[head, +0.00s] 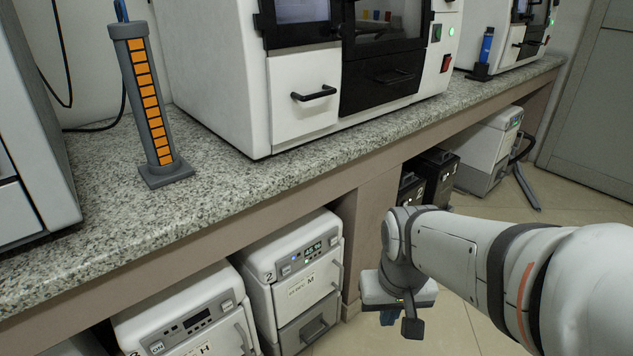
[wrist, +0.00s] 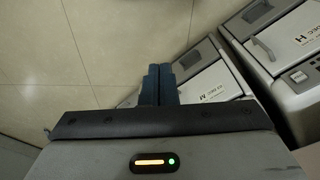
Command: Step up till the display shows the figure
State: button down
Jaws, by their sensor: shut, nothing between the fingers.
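My gripper (head: 388,318) hangs over the floor to the right of the under-bench units, apart from them. In the wrist view its two blue fingers (wrist: 158,84) are together with nothing between them. A white unit marked M (head: 289,266) stands under the bench and has a lit display (head: 313,249) with small greenish digits, too small to read. Beside the display is a small blue light (head: 285,271). Unit M also shows in the wrist view (wrist: 218,75), by my fingers. Left of it, a white unit marked H (head: 170,300) has a dark display (head: 197,319).
The granite bench (head: 215,200) overhangs the units. On it stand a white machine (head: 210,80) and a dark column with orange segments (head: 150,100). Black boxes (head: 437,170) and another white unit (head: 487,150) sit farther right beneath. The tiled floor (head: 465,320) around my gripper is clear.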

aim_at(333, 241)
jog(key=w+d+f+m+t+p, duration=0.25)
jog(key=w+m+p, duration=0.2)
jog(key=w, duration=0.35)
jog(key=w+d+f+m+t+p, duration=0.1)
jog(key=w+d+f+m+p, duration=0.3)
jog(key=w, duration=0.5)
jog(key=w+a+f+m+t+y+p, duration=0.3)
jog(key=w+a+f+m+p, duration=0.1)
jog(key=m, duration=0.6)
notch_tip(333, 241, down, 3)
jog(key=shift+w+r+y, duration=0.15)
jog(key=shift+w+y, duration=0.25)
jog(key=shift+w, duration=0.3)
jog(key=shift+t, duration=0.25)
jog(key=w+a, duration=0.5)
jog(key=w, duration=0.2)
